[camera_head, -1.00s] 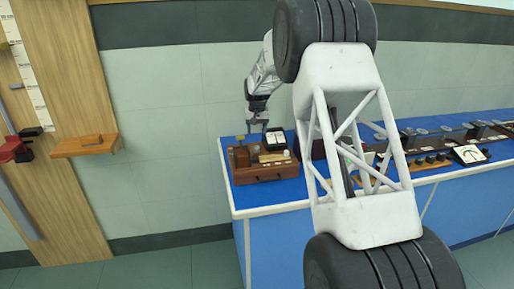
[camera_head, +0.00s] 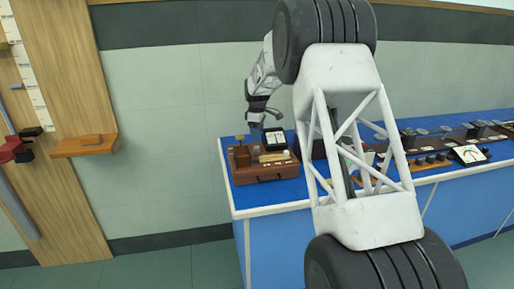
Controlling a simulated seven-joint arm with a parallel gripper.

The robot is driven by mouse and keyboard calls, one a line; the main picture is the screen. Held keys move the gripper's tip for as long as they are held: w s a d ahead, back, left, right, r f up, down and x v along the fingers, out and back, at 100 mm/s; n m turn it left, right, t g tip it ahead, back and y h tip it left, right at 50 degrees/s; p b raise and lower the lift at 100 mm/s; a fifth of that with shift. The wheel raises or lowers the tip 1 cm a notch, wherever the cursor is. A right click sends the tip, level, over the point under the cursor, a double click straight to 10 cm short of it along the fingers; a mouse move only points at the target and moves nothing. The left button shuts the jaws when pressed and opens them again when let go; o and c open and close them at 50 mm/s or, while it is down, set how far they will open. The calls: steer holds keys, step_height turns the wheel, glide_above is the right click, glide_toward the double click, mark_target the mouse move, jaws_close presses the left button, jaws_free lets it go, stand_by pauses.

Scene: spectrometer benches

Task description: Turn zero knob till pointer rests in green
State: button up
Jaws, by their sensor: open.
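A brown wooden instrument box (camera_head: 270,174) stands on the blue bench top at its left end. A white-faced dial (camera_head: 275,139) in a dark frame rises from its back. The dial's pointer and any green zone are too small to read. A brass-coloured post (camera_head: 240,143) and a small pale round part (camera_head: 286,153) sit on the box; I cannot tell which part is the zero knob. My gripper (camera_head: 255,126) is open above the back of the box, just left of the dial. It looks apart from the box, and its fingertips are small and hard to make out.
The blue bench (camera_head: 285,235) runs to the right with more instruments and a second white-faced meter (camera_head: 469,154). My white arm link and black wheel-like joints hide the bench's middle. A wooden wall shelf (camera_head: 86,145) is at left.

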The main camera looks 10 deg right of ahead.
mark_target(257, 147)
steer(key=n, duration=0.5)
steer(key=shift+n, duration=0.4)
steer(key=shift+f, duration=0.1)
steer(key=shift+f, duration=3.85)
steer(key=c, duration=0.9)
steer(key=shift+c, duration=0.2)
steer(key=shift+n, duration=0.7)
steer(key=o, duration=0.9)
